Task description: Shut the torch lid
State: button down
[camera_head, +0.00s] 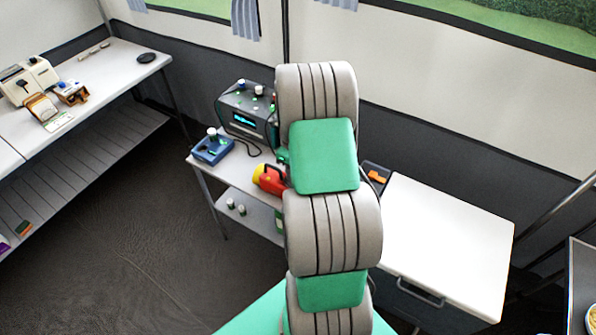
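A red torch (272,183) with a yellow end lies on the small side table, just left of my arm. Its yellow end points left, and its right part is hidden behind my arm. I cannot make out a lid on it or tell how the lid stands. My arm, grey and green, rises through the middle of the view and covers part of the table. My gripper does not show; the arm hides the area beyond it.
A dark device with a lit display (243,120) and a blue box (213,148) stand near the torch. A white-topped cabinet (452,240) is at right. A long bench (112,68) with small appliances is at left. The floor (130,240) between is clear.

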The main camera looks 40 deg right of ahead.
aim_at(279, 179)
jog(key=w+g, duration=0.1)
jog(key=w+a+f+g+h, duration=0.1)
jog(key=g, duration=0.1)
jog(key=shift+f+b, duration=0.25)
jog(key=shift+b, duration=0.1)
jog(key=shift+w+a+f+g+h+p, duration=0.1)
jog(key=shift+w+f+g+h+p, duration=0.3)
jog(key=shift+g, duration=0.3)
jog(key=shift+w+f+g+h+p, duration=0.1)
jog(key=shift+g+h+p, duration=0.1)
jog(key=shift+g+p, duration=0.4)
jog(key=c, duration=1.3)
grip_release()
